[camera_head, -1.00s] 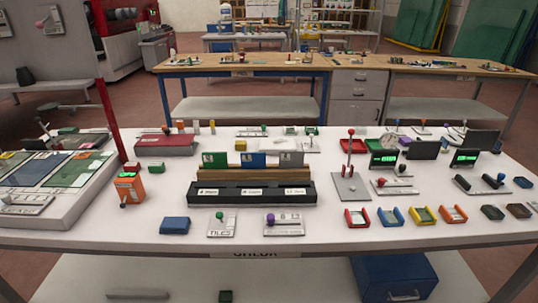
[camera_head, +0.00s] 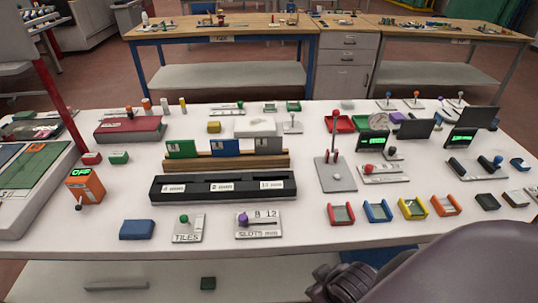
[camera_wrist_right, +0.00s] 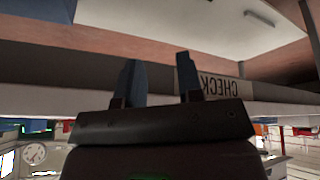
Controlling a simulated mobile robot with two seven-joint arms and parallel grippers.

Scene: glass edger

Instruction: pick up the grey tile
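The grey tile (camera_head: 269,146) stands upright at the right end of a wooden rack (camera_head: 240,164), beside a blue tile (camera_head: 225,148) and a green tile (camera_head: 182,149). My right arm enters the head view at the bottom right, well short of the rack; its fingers are not clear there. In the right wrist view my right gripper (camera_wrist_right: 158,82) has its two fingers apart with nothing between them, near the table's front edge and its CHECK label (camera_wrist_right: 220,88). My left gripper is not in view.
A black slotted block (camera_head: 222,188) lies in front of the rack. A blue block (camera_head: 137,229) and two lever plates (camera_head: 188,229) (camera_head: 260,226) are nearer the front edge. A red-knobbed lever stand (camera_head: 335,174) rises right of the rack. Small coloured trays (camera_head: 341,214) line the right front.

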